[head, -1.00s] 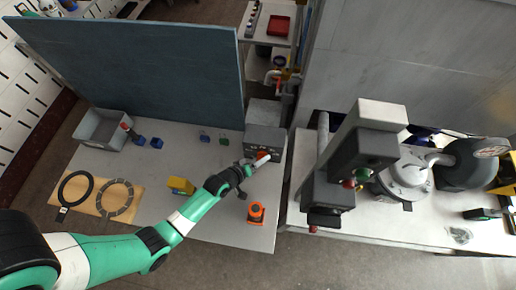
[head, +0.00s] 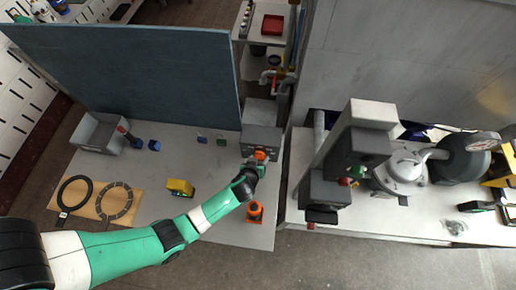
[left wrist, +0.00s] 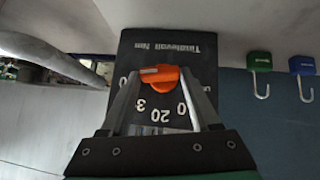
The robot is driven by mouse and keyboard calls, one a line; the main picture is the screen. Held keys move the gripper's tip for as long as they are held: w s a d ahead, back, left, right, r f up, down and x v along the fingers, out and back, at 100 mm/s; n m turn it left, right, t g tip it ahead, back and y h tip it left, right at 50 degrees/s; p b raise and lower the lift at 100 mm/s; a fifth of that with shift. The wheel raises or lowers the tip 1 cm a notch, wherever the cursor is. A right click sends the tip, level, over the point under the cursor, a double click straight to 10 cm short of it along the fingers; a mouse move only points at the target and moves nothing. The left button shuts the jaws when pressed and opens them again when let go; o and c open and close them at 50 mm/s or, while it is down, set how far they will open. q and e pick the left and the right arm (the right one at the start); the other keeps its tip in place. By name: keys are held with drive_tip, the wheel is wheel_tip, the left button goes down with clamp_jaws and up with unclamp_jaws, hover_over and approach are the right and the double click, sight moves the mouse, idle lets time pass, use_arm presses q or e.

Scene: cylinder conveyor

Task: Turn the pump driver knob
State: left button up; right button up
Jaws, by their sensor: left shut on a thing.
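The pump driver is a grey box (head: 262,141) at the back right of the left table. In the left wrist view its dark face (left wrist: 165,45) carries upside-down lettering and dial numbers. Its orange knob (left wrist: 162,79) sits between the fingers of my left gripper (left wrist: 162,82), which is shut on it. In the head view the orange knob (head: 260,155) shows just beyond my left gripper (head: 258,161). The fingers partly cover the knob and dial in the left wrist view. My right gripper is not in view.
An orange device (head: 255,211) stands on the table near my left forearm, with a yellow box (head: 180,187) farther left. A grey bin (head: 98,131) is at the back left. Green and blue hooks (left wrist: 259,62) are on the panel beside the pump driver.

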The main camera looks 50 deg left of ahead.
use_arm(q)
drive_tip(key=shift+f, duration=0.1)
drive_tip(key=o, duration=1.4)
drive_tip(key=shift+c, duration=0.2)
drive_tip(key=shift+s+d+r+p, duration=0.1)
drive_tip(key=shift+r+p, duration=0.25)
drive_tip(key=p+v, duration=0.5)
drive_tip(key=v, duration=0.2)
drive_tip(key=shift+f, duration=0.15)
